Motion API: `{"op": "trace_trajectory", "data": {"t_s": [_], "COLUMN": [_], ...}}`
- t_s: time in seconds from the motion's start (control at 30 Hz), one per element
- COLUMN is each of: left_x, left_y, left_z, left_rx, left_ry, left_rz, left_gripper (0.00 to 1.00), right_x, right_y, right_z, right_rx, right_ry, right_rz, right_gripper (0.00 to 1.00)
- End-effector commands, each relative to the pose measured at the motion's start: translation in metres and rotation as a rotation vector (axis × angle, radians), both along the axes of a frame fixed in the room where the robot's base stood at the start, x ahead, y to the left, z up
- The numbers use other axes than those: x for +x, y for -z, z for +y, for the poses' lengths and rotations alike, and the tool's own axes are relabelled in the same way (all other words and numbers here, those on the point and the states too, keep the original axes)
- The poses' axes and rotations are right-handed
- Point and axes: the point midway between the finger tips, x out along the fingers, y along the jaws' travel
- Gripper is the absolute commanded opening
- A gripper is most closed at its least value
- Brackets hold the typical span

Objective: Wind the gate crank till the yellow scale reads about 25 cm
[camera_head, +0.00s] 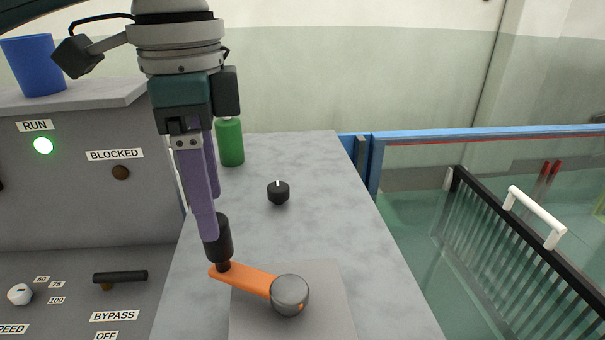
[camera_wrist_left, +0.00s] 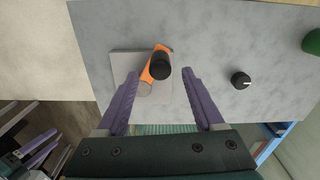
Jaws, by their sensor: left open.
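The gate crank has an orange arm (camera_head: 245,279), a round grey hub (camera_head: 290,293) and an upright black handle (camera_head: 218,243). It sits on a pale square plate on the bench. In the head view the arm points left from the hub. My left gripper (camera_head: 211,232) reaches down to the handle from above. In the left wrist view my left gripper (camera_wrist_left: 161,80) is open, with the black handle (camera_wrist_left: 161,66) centred by its fingertips and gaps on both sides. Part of my right gripper (camera_wrist_left: 40,150) shows at the lower left. I see no readable yellow scale.
A black knob (camera_head: 278,192) and a green bottle (camera_head: 230,142) stand behind the crank. A grey control panel (camera_head: 80,190) with a lit green RUN lamp is at left, a blue cup (camera_head: 34,66) on it. The glass flume with a black rack (camera_head: 500,265) lies right.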

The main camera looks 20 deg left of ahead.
Motion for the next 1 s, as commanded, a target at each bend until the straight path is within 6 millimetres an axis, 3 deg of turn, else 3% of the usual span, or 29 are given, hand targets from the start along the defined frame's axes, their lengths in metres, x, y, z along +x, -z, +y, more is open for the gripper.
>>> {"op": "trace_trajectory", "data": {"t_s": [0.1, 0.3, 0.67, 1.0], "left_x": [-0.001, 0.0, 0.0, 0.0], "left_y": [0.023, 0.048, 0.054, 0.053], "left_z": [0.0, -0.001, 0.0, 0.0], "left_rx": [0.001, -0.001, 0.0, -0.001], "left_ry": [-0.002, 0.0, 0.001, 0.001], "left_rz": [0.004, 0.001, -0.001, -0.002], "left_gripper": [0.69, 0.69, 0.68, 0.3], "right_x": [0.0, 0.0, 0.0, 0.0], "right_y": [-0.002, -0.004, -0.003, -0.003], "right_z": [-0.001, -0.001, 0.001, 0.002], "right_rx": [-0.003, -0.003, 0.005, 0.007], "right_ry": [-0.002, -0.002, 0.001, 0.002], "right_rz": [0.0, -0.001, 0.0, 0.001], "right_gripper": [0.69, 0.69, 0.69, 0.69]}}
